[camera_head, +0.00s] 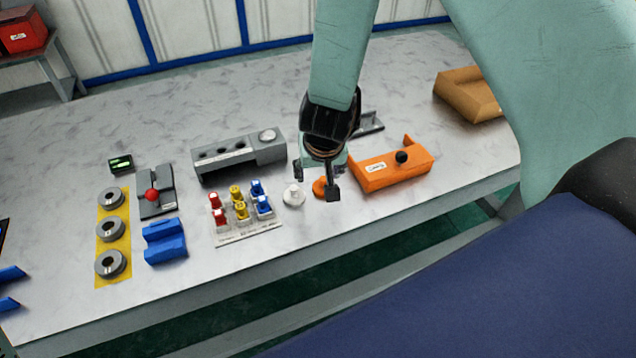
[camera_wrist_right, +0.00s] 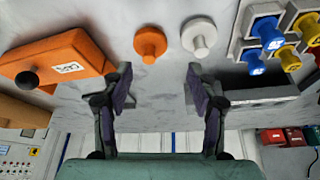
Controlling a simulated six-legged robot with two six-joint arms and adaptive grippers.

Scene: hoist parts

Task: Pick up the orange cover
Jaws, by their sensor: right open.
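An orange box-shaped cover (camera_head: 385,176) with a black knob and a white label lies on the table, right of my right gripper (camera_head: 316,182). In the right wrist view the cover (camera_wrist_right: 62,52) is at the upper left, outside the fingers. My right gripper (camera_wrist_right: 160,88) is open and empty, pointing down above the table. A small round orange piece (camera_wrist_right: 150,42) and a similar white piece (camera_wrist_right: 199,36) lie beyond its fingertips. In the head view a finger partly hides the orange piece (camera_head: 319,187). My left gripper does not show.
A grey block with holes (camera_head: 222,160) and a rack of red, yellow and blue plugs (camera_head: 247,236) stand left of the gripper. A tan tray (camera_head: 462,97) is at the right. Grey rings (camera_head: 110,229) and a blue block (camera_head: 165,243) are farther left. The table's front strip is clear.

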